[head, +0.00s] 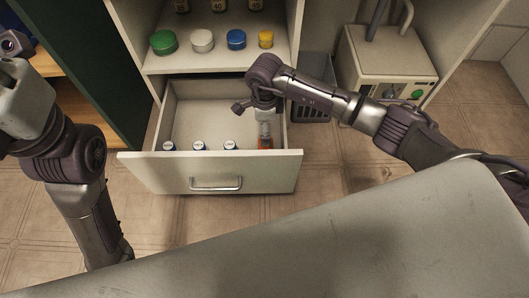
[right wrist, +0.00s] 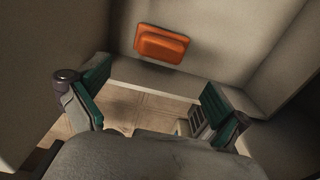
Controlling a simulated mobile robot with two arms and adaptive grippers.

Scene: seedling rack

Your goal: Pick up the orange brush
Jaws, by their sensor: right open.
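The orange brush (head: 265,143) lies at the right front of the open drawer (head: 224,171), partly hidden under my right gripper in the head view. In the right wrist view, the orange brush (right wrist: 162,45) lies on the pale drawer bottom beyond the fingers. My right gripper (right wrist: 158,102) is open and empty, its green-padded fingers wide apart. In the head view my right gripper (head: 265,131) points down over the brush. They look apart in the right wrist view. My left arm shows at the left, but its gripper is out of view.
Several white, blue-marked caps (head: 198,146) stand along the drawer's front. Green (head: 163,42), white (head: 202,40), blue (head: 236,39) and yellow (head: 266,39) lids sit on the shelf above. A dark crate (head: 312,107) and a pale machine (head: 386,62) stand to the right.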

